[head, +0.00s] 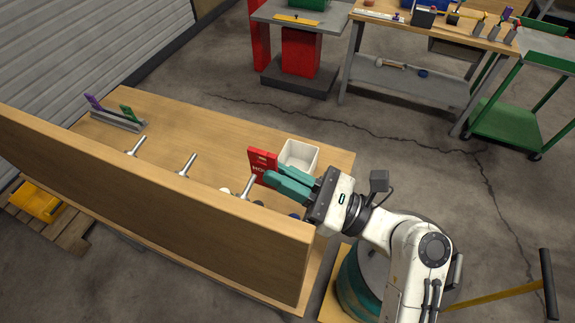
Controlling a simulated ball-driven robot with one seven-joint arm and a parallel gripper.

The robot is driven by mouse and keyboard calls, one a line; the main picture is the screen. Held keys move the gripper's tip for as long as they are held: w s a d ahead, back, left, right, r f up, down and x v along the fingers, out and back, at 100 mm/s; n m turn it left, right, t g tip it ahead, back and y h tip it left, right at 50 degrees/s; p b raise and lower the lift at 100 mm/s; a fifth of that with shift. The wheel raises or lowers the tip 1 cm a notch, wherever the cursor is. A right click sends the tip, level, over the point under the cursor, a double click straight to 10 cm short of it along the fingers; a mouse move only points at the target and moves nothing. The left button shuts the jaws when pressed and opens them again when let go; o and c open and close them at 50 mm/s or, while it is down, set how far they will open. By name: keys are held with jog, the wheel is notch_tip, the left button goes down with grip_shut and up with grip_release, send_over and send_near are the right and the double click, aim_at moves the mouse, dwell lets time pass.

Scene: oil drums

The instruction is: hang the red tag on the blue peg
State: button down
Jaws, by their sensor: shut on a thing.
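The red tag (262,160) is an upright plate with pale lettering, partly hidden by my gripper. My gripper (272,180) has teal fingers and is shut on the tag's lower right part, above the wooden bench. Metal pegs (187,165) stick out on the far side of the upright wooden board; one (248,185) is just below the tag in the picture. I cannot tell whether tag and peg touch. A small dark blue bit (293,216) shows below my gripper near the board's right end; I cannot tell whether it belongs to the blue peg.
A white bin (312,158) stands on the bench (215,130) just behind the tag. A rack (118,122) with a purple and a green tag stands at the bench's left end. The long board (150,200) hides the bench's near part.

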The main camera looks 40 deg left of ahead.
jog(key=shift+s+d+f+p, duration=0.1)
jog(key=shift+s+d+p, duration=0.1)
jog(key=shift+s, duration=0.5)
jog(key=shift+s+d+f+p, duration=0.1)
jog(key=shift+s+d+p, duration=0.1)
jog(key=shift+s, duration=0.45)
jog(key=shift+s+d+p, duration=0.15)
jog(key=shift+s+p, duration=0.05)
jog(key=shift+s, duration=0.5)
jog(key=shift+s, duration=0.1)
jog(key=c, duration=1.2)
grip_release()
jog(key=shift+o, duration=0.2)
jog(key=shift+f, duration=0.1)
jog(key=b+v, duration=0.2)
jog(key=v, duration=0.8)
jog(key=shift+d+f, duration=0.15)
jog(key=shift+d, duration=0.2)
